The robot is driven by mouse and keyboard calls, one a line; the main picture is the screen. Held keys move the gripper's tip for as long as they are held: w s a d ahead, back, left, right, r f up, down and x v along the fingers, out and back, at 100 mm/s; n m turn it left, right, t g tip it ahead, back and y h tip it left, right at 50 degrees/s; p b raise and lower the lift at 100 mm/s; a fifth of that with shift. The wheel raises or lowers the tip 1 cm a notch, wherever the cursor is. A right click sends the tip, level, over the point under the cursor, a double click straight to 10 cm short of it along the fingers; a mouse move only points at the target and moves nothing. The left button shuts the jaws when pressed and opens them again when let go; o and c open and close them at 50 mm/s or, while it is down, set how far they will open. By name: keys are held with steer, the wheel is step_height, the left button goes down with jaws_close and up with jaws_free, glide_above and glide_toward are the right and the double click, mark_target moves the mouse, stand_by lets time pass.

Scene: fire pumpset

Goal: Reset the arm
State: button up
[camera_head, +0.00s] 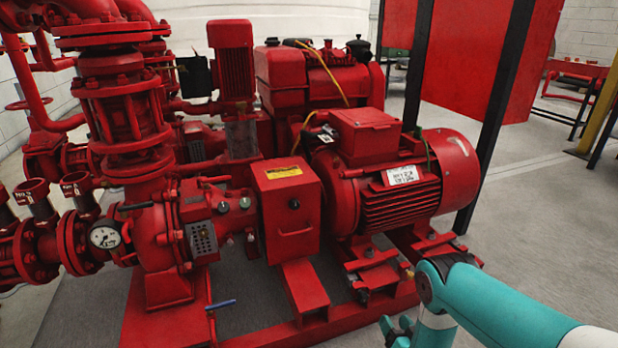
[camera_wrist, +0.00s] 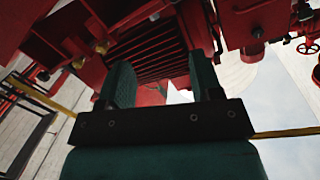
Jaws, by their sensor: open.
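My teal and white arm (camera_head: 500,305) reaches in from the lower right in the head view. My gripper shows in the wrist view (camera_wrist: 162,85), with two dark green fingers standing apart on a black mount. Nothing is between the fingers. Past them in the wrist view is the ribbed red motor (camera_wrist: 150,55). In the head view the motor (camera_head: 400,205) stands up and left of my arm. The fingertips are not clearly seen in the head view.
A red pump (camera_head: 165,235) with a gauge (camera_head: 105,237) and a red guard box (camera_head: 285,205) stand left of the motor on a red base frame (camera_head: 330,325). Black posts (camera_head: 495,110) hold a red panel behind. Grey floor (camera_head: 535,200) is clear at the right.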

steer(key=w+a+r+m+g+h, duration=0.1)
steer(key=w+a+r+g+h, duration=0.1)
steer(key=w+r, duration=0.85)
steer(key=s+a+r+g+p, duration=0.1)
steer(key=s+a+r+g, duration=0.1)
steer(key=r, duration=0.7)
steer(key=s+a+r+g, duration=0.1)
steer(key=a+r+g, duration=0.2)
steer(key=r, duration=0.6)
steer(key=s+a+r+n+g+y, duration=0.1)
steer(key=s+a+r+n+g, duration=0.1)
steer(key=s+r, duration=0.55)
steer(key=s+a+r+n+g+y, duration=0.2)
steer(key=s+r+g, duration=0.1)
steer(key=s+r, duration=0.4)
steer(key=s+r+n+g+p, duration=0.1)
steer(key=s+r+n+g, duration=0.15)
steer(key=s, duration=0.85)
steer(key=s+r+n+g, duration=0.2)
steer(key=s+r+n, duration=0.15)
steer(key=s, duration=0.75)
step_height(320, 180, up, 38)
steer(key=p, duration=3.8)
steer(key=shift+w+d+r, duration=0.15)
steer(key=shift+w+d, duration=0.1)
steer(key=shift+w, duration=0.05)
